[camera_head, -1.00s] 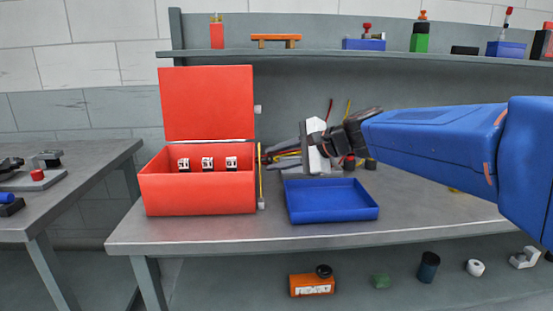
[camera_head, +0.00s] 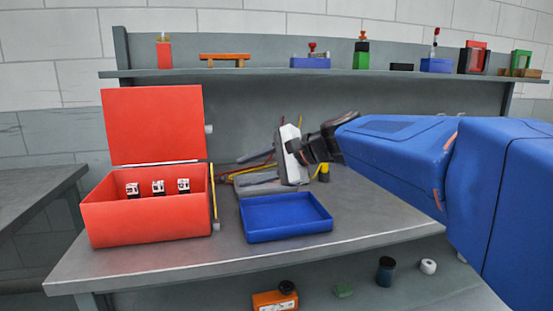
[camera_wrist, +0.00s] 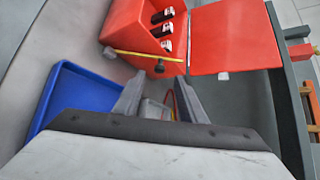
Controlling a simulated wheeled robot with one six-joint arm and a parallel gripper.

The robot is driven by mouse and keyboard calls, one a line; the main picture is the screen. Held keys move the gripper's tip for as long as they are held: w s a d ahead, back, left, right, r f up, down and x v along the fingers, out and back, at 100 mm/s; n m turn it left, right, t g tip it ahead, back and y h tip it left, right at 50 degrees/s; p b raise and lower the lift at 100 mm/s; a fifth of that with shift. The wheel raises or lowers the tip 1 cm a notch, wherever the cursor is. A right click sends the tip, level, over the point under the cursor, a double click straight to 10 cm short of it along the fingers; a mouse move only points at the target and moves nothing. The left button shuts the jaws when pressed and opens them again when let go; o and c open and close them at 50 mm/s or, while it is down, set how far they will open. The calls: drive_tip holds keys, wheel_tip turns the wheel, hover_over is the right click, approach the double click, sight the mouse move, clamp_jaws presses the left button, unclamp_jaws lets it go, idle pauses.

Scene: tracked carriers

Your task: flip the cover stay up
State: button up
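The red box (camera_head: 150,222) stands on the bench with its red cover (camera_head: 153,125) raised. The cover stay (camera_head: 213,195) is a thin yellow rod along the box's right side, with a grey knob at its near end. In the wrist view the stay (camera_wrist: 145,56) runs along the box's side, with a dark knob beside it. My gripper (camera_head: 240,168) is right of the box, pointing toward it, its fingers apart and empty. The fingers also show in the wrist view (camera_wrist: 160,95), with the stay beyond them, not between them.
A blue tray (camera_head: 286,235) lies on the bench below my gripper. Red and yellow cables (camera_head: 240,172) lie behind the fingers. Three small white-and-black blocks sit in the box. A shelf (camera_head: 300,74) with several objects runs along the back.

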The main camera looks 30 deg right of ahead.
drive_tip(key=v, duration=1)
drive_tip(key=shift+s+d+r, duration=0.15)
drive_tip(key=shift+s+d, duration=0.1)
idle(0.4)
